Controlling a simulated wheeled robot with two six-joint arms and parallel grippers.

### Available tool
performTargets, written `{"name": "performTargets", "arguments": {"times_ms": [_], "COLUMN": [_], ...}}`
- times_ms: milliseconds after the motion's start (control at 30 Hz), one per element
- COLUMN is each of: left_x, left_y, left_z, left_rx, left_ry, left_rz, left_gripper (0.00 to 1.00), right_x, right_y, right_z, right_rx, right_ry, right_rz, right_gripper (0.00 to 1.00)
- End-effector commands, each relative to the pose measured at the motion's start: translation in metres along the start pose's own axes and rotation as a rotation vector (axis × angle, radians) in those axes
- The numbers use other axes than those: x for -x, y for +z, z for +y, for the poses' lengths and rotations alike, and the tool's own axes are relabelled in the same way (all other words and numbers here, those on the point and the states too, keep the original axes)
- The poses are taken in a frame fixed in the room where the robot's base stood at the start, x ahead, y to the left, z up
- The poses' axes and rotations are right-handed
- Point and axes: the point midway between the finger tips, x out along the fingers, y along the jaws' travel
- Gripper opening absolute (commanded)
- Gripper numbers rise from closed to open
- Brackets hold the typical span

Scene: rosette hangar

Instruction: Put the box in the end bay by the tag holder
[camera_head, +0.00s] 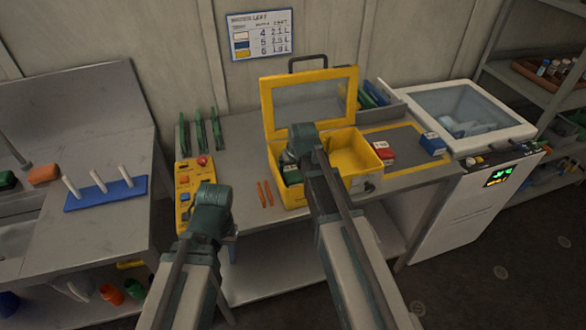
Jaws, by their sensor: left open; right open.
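A yellow case (355,178) stands on the grey bench with its clear-windowed lid (313,98) raised. A green-and-white box (291,176) sits inside its left part, partly hidden by my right arm. The right part looks empty. A red-and-white box (383,153) and a blue-and-white box (433,144) stand on the bench right of the case. My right gripper (292,157) is open over the left part of the case; whether it touches the green box I cannot tell. My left gripper (208,230) is open near the bench's front left. I cannot clearly make out a tag holder.
A yellow button panel (184,185) and two orange sticks (265,193) lie left of the case. A white machine with a clear lid (468,108) stands at the right. A blue peg rack (106,195) is on the left bench. A yellow-outlined mat (400,138) is partly clear.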

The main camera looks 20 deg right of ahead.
Motion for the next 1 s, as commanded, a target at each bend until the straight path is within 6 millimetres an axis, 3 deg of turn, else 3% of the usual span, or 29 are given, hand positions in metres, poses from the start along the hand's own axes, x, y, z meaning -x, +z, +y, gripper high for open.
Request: {"name": "performTargets", "arguments": {"times_ms": [233, 433, 1000], "left_x": [0.004, 0.019, 0.104], "left_y": [0.000, 0.001, 0.006], "left_z": [0.000, -0.002, -0.010], "left_rx": [0.000, 0.000, -0.002], "left_ry": [0.000, 0.000, 0.000], "left_rz": [0.000, 0.000, 0.000], "left_gripper": [0.47, 0.47, 0.47], "right_x": [0.004, 0.021, 0.113], "right_y": [0.000, -0.001, -0.001], "right_z": [-0.003, -0.003, 0.000], "right_rx": [0.001, 0.001, 0.000], "right_ry": [-0.005, -0.006, -0.003], "right_rz": [-0.001, -0.001, 0.000], "right_gripper": [1.00, 1.00, 1.00]}}
